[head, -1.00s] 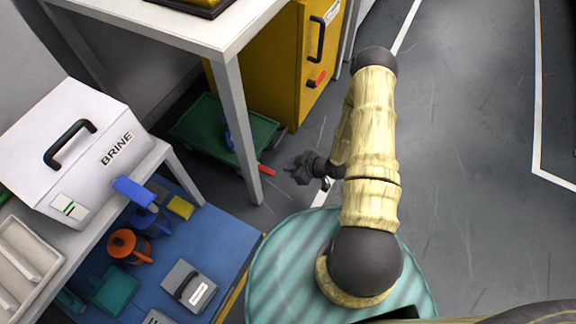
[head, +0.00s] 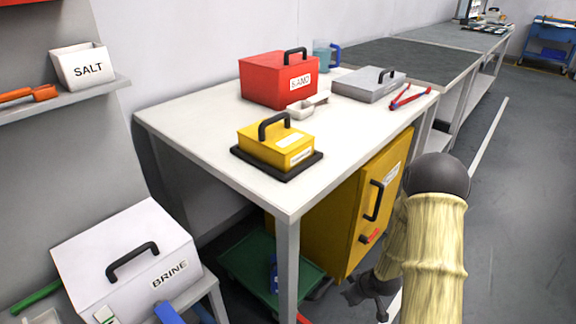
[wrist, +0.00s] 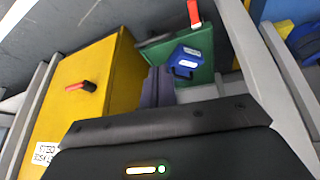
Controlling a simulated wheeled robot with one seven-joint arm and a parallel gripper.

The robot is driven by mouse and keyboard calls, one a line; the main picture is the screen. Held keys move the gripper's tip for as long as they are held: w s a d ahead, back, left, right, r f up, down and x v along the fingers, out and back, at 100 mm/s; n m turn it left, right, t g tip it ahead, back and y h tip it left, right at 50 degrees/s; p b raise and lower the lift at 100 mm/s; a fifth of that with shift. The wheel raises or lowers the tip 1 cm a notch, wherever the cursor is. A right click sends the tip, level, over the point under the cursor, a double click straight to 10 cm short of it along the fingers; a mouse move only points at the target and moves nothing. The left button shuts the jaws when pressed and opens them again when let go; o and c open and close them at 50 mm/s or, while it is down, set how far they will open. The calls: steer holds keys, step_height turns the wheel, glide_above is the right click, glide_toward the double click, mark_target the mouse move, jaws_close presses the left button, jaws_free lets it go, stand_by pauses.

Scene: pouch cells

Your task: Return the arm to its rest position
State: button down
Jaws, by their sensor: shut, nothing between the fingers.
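My gripper (head: 366,293) is at the lower right of the head view, folded in beside my arm, in front of the yellow cabinet (head: 340,225). In the wrist view its fingers (wrist: 157,87) are together with nothing between them. They point toward a green tray (wrist: 178,50) holding a blue item (wrist: 186,62). The same cabinet shows at the left of the wrist view (wrist: 90,95). I cannot tell the exact gap between the gripper and the cabinet.
A white table (head: 190,137) stands beside the arm, carrying a red sand box (head: 262,82), a yellow box (head: 290,152) and red pliers (head: 410,97). A white brine box (head: 90,243) is at lower left. Grey floor (head: 520,190) at right is clear.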

steer(key=s+r+m+h+p, duration=0.2)
steer(key=s+r+m, duration=0.15)
steer(key=r, duration=1.15)
steer(key=s+a+r+m+g+p, duration=0.2)
steer(key=s+a+r+m+p, duration=0.15)
steer(key=s+r, duration=0.85)
step_height(320, 180, up, 39)
steer(key=w+p, duration=0.1)
steer(key=p, duration=3.6)
steer(key=shift+f, duration=0.15)
steer(key=shift+w+d, duration=0.1)
